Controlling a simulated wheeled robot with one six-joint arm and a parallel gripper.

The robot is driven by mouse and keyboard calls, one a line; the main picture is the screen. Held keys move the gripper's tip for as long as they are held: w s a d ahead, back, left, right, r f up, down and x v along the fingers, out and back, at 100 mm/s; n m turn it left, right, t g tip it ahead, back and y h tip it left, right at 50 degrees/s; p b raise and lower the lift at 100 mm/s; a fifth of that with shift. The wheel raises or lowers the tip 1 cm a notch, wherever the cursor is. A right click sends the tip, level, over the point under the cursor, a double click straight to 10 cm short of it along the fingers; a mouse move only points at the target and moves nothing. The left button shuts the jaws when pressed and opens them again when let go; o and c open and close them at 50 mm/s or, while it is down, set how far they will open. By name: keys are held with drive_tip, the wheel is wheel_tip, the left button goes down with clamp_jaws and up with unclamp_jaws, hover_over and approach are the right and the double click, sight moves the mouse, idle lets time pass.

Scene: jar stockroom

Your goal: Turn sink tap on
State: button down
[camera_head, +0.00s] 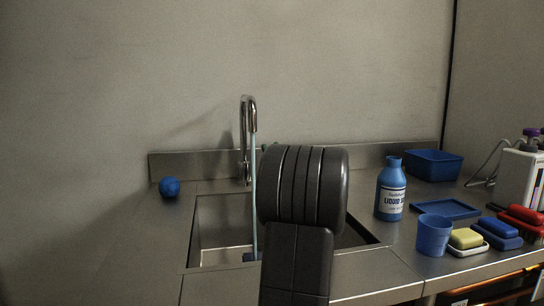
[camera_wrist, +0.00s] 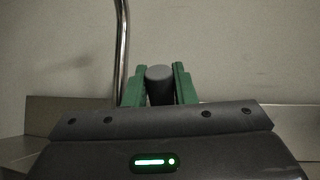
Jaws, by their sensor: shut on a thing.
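The chrome sink tap (camera_head: 247,115) stands at the back of the steel sink (camera_head: 192,235), its spout curving over the basin. A pale blue stream (camera_head: 253,190), which looks like running water, falls from the spout into the sink. The tap's pipe (camera_wrist: 121,50) also shows in the wrist view, left of my gripper (camera_wrist: 159,76). Its green fingers are shut on a short dark grey cylinder (camera_wrist: 159,73), which looks like the tap handle. In the head view my arm hides the handle and nearly all of the gripper.
A blue ball (camera_head: 169,187) lies left of the sink. To the right are a liquid soap bottle (camera_head: 391,190), a blue cup (camera_head: 434,235), a blue bin (camera_head: 433,165), a blue tray (camera_head: 446,209) and a yellow soap or sponge (camera_head: 466,238). The counter left of the sink is mostly clear.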

drive_tip(key=shift+f, duration=0.15)
drive_tip(key=c, duration=1.2)
unclamp_jaws()
drive_tip(key=shift+c, duration=0.2)
wheel_tip(320, 180, up, 10)
drive_tip(key=p, duration=0.3)
drive_tip(key=shift+p, duration=0.3)
wheel_tip(320, 180, down, 10)
drive_tip(key=b, duration=0.3)
drive_tip(key=shift+b, duration=0.4)
drive_tip(key=shift+r+p, duration=0.25)
drive_tip(key=shift+p, duration=0.3)
